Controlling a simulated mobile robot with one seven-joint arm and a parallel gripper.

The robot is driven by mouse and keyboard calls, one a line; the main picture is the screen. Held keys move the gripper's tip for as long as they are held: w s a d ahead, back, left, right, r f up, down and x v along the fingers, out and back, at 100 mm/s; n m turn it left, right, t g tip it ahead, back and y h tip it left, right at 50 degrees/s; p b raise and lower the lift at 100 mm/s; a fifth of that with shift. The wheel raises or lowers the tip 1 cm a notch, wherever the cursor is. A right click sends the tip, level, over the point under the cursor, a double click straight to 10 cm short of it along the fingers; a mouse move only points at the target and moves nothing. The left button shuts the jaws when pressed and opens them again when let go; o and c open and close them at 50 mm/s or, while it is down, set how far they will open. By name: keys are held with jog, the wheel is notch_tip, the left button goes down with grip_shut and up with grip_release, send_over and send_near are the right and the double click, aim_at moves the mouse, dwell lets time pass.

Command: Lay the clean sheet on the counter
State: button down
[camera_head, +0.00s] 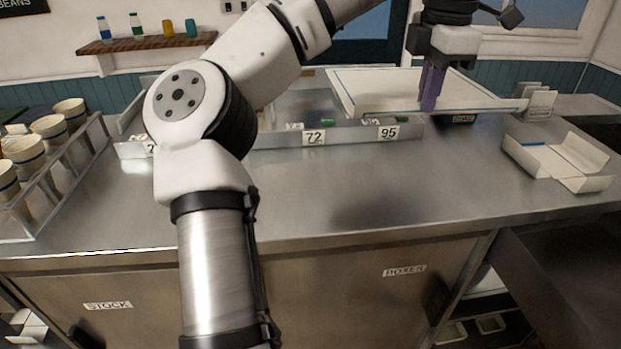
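The clean sheet (385,88) is a wide white panel with thin blue lines along its edges, in the upper right of the head view. My gripper (431,95) has purple fingers pointing down over the sheet's near edge, and it appears shut on that edge. The sheet looks roughly level and raised above the steel counter (330,195), with a soft dark shadow on the counter in front. The fingertips' far side is hidden.
An open white carton (560,160) lies at right. A rack of cups (50,180) stands at left. My arm crosses the middle. The counter's front centre is clear.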

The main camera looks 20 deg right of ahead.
notch_tip(320, 180, down, 20)
jog(key=shift+r+p, duration=0.25)
jog(key=shift+p, duration=0.55)
jog(key=shift+f, duration=0.25)
jog(key=c, duration=2.1)
grip_release()
jog(key=shift+f, duration=0.1)
jog(key=o, duration=0.4)
jog(key=r, duration=0.4)
jog(key=r+b, duration=0.1)
jog(key=r, duration=0.7)
jog(key=shift+s+a+r, duration=0.15)
jog(key=shift+s, duration=0.2)
